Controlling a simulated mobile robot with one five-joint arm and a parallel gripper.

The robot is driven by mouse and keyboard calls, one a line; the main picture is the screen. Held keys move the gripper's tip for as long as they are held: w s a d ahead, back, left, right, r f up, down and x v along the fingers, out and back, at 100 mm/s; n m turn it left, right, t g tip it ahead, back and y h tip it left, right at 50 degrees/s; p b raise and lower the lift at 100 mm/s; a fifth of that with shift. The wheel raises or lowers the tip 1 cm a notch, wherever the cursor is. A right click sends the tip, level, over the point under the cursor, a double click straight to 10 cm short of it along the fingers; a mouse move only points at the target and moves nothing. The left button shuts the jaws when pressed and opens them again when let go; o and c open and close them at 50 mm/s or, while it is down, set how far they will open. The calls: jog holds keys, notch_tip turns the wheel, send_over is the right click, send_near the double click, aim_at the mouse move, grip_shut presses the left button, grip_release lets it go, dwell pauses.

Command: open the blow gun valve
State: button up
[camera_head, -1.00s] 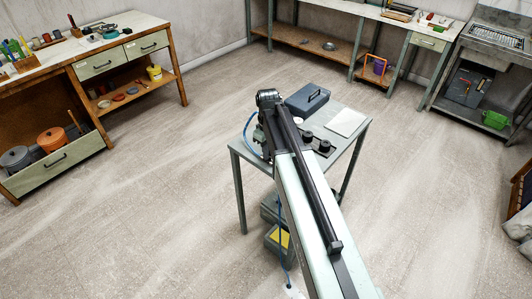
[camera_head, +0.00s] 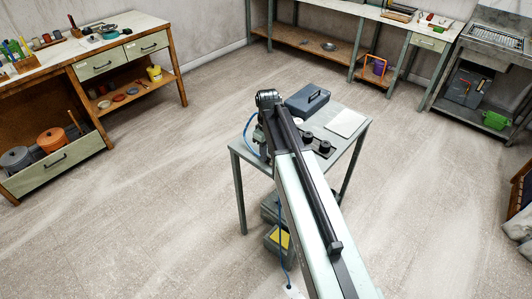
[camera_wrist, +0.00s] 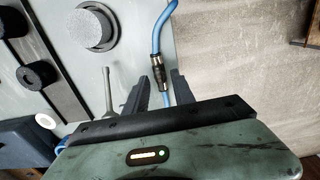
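In the wrist view, my gripper (camera_wrist: 160,82) is open, its two dark fingers apart. A blue hose (camera_wrist: 157,36) with a dark and metallic fitting (camera_wrist: 157,69) runs between the fingers, with a gap on either side in the picture. I cannot tell its depth relative to the fingertips. Which part is the blow gun valve is not clear. A slim grey rod (camera_wrist: 108,92) stands left of the fingers. In the head view, the blue hose (camera_head: 246,132) loops at the left edge of the small grey table (camera_head: 356,147); my arm hides the gripper there.
In the wrist view, a black knob (camera_wrist: 37,74) and a round grey knob (camera_wrist: 92,27) lie left of the fingers. In the head view, a dark blue box (camera_head: 306,100) and a pale square plate (camera_head: 346,122) sit on the table. Open floor surrounds it; workbenches line the walls.

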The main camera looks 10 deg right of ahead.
notch_tip(320, 180, up, 8)
jog(key=p, duration=0.7)
jog(key=shift+f, duration=0.1)
